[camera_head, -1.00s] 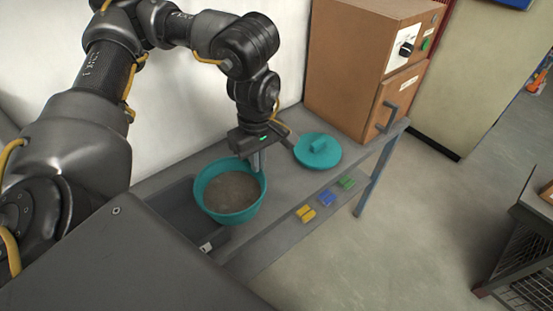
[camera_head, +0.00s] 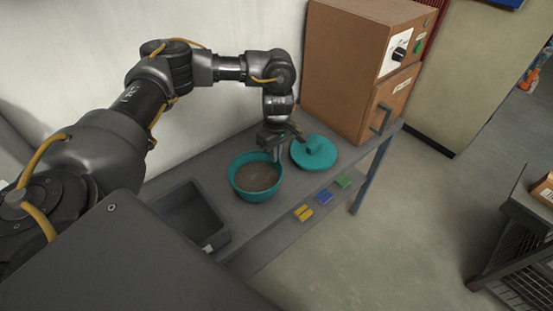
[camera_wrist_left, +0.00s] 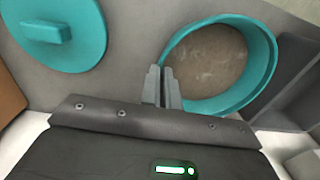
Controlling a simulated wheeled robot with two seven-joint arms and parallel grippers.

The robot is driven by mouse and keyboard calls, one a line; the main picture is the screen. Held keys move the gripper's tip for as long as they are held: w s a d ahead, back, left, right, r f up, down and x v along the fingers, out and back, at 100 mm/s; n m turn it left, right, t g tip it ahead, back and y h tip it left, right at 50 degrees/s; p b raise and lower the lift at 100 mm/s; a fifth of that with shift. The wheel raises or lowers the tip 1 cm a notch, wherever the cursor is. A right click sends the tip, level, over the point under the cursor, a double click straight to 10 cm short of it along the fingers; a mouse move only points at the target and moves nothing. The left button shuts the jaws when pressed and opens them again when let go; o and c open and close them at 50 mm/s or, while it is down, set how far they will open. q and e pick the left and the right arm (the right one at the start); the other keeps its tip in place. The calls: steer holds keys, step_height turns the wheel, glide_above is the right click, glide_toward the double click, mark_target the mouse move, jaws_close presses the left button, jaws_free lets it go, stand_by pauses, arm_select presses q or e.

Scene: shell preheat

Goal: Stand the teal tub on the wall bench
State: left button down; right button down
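The teal tub (camera_head: 243,188) is round, open and upright, with a grey-brown content. It is over the grey wall bench (camera_head: 300,205), between the dark bin and the teal lid; I cannot tell whether its base touches the bench. My left gripper (camera_head: 277,156) is at the tub's far rim, pointing down. In the left wrist view the fingers (camera_wrist_left: 162,88) are closed with the tub's wall (camera_wrist_left: 180,54) between them. My right gripper is not in view.
A teal lid (camera_head: 325,154) with a knob lies right of the tub, close to it. A dark open bin (camera_head: 180,207) is on the left. A brown oven (camera_head: 345,80) stands at the bench's far end. Yellow, blue (camera_head: 324,197) and green blocks lie near the front edge.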

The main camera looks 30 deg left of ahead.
arm_select(q)
steer(key=f, duration=0.1)
steer(key=f+p, duration=0.1)
steer(key=f, duration=0.1)
steer(key=shift+w+a+f, duration=0.1)
steer(key=shift+w+f, duration=0.1)
steer(key=shift+f, duration=0.1)
steer(key=shift+f, duration=0.2)
steer(key=c, duration=1.6)
jaws_free()
steer(key=shift+r, duration=0.1)
steer(key=shift+c, duration=0.2)
steer(key=shift+r, duration=0.1)
